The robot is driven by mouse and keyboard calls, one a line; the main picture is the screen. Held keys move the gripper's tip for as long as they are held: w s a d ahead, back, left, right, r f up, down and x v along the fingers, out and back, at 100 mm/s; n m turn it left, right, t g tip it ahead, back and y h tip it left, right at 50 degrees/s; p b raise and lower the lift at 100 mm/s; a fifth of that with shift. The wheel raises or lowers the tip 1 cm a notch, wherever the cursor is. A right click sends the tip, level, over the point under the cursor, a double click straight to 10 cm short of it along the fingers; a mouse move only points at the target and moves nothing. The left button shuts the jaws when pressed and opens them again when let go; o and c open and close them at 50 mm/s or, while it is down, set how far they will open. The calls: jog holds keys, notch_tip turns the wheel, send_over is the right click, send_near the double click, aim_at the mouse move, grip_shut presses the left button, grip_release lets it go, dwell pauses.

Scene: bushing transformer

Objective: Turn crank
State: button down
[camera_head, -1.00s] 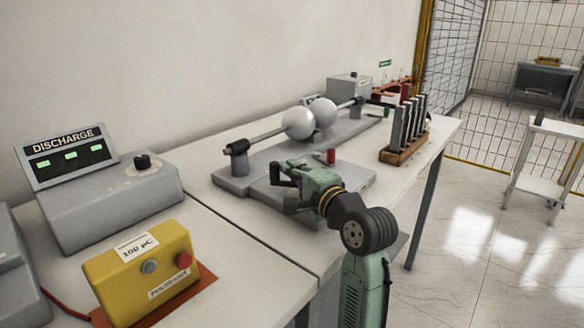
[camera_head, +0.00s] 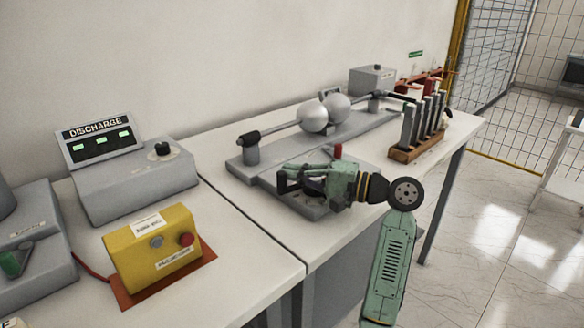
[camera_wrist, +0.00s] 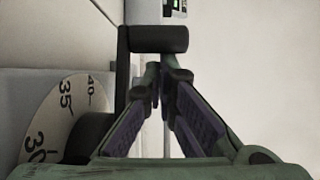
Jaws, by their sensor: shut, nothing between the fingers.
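In the wrist view, the crank shows as a dark arm with a thick black cylindrical handle (camera_wrist: 160,39) lying across the picture. A pale round dial (camera_wrist: 62,115) marked 30, 35 and 40 sits beside it at the left, with a dark hub partly over it. My gripper (camera_wrist: 160,76) points toward the handle, its fingers converging just below it in the picture. The fingers are shut with nothing between them; whether they touch the handle I cannot tell. In the head view, my green gripper (camera_head: 283,181) is low over the grey base plate (camera_head: 313,209), hiding most of the crank.
Two grey spheres (camera_head: 325,114) on horizontal rods stand behind my gripper, with a red knob (camera_head: 338,151) nearer. A wooden rack of grey plates (camera_head: 416,152) is at the right. A yellow box (camera_head: 153,250) and the DISCHARGE console (camera_head: 135,185) are at the left.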

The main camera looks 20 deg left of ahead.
jog(key=shift+s+d+p, duration=0.55)
jog(key=shift+s, duration=0.15)
jog(key=shift+s+d+f+p, duration=0.1)
jog(key=shift+s+d+p, duration=0.4)
jog(key=shift+d, duration=0.3)
dwell(0.3)
